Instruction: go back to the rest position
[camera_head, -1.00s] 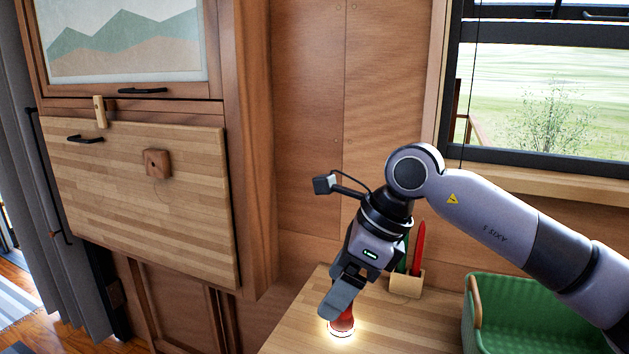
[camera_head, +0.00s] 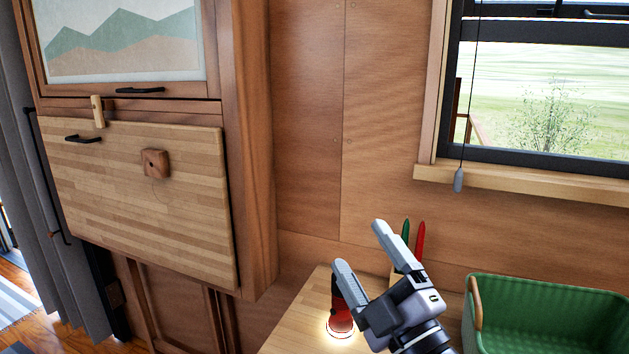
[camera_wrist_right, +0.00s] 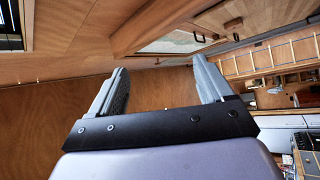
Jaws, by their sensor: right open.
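My right gripper (camera_head: 369,247) is low in the head view, with its fingers pointing up and to the left. Its two fingers are spread apart with nothing between them. In the right wrist view the open fingers (camera_wrist_right: 160,85) also show empty, with wood panelling beyond. A red and black object (camera_head: 340,317) stands upright on the wooden counter (camera_head: 296,330), just left of the gripper, with a bright glow at its base. The gripper body partly covers it; I cannot tell whether they touch. My left gripper is not in view.
A green basket (camera_head: 545,315) with a wooden handle stands right of the gripper. A holder with a green pen (camera_head: 405,231) and a red pen (camera_head: 420,240) is behind it. A folded-up wooden panel (camera_head: 140,210) is on the left. A window (camera_head: 540,90) is at upper right.

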